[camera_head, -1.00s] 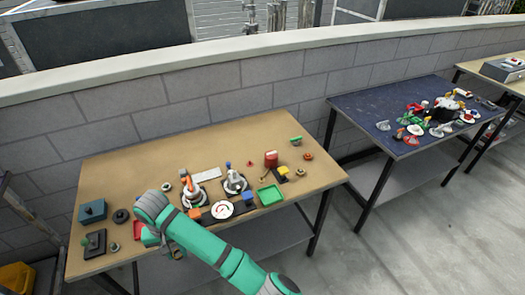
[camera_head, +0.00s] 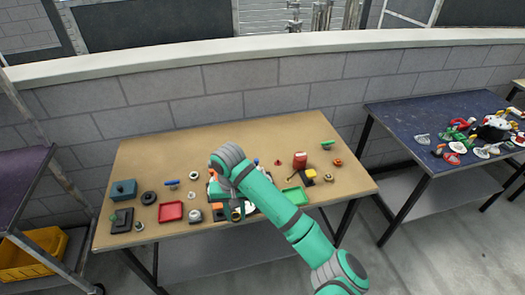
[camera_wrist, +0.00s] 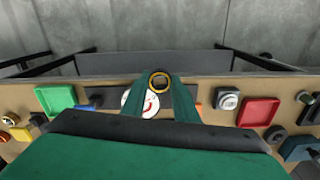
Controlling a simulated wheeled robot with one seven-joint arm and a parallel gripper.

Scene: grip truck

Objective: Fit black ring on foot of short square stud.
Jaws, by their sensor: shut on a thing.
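My gripper (camera_wrist: 160,88) is shut on a small ring (camera_wrist: 159,80), which looks dark with a brass-yellow tint. The ring sits between the fingertips, near the table's front edge in the wrist view. In the head view, my gripper (camera_head: 237,214) is over the middle front of the table, with a dark and yellowish thing at its tips. A thick black ring-like piece (camera_head: 149,198) lies at the table's left. I cannot tell which small fitting is the short square stud; one small round-topped fitting (camera_head: 139,227) stands at the front left.
The brown table (camera_head: 250,143) bears a red tray (camera_head: 171,211), a green tray (camera_head: 296,196), a blue box (camera_head: 123,191) and a red can (camera_head: 300,160). A white dial (camera_wrist: 138,104) lies beneath my fingers. My arm hides part of the middle. The back strip is clear.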

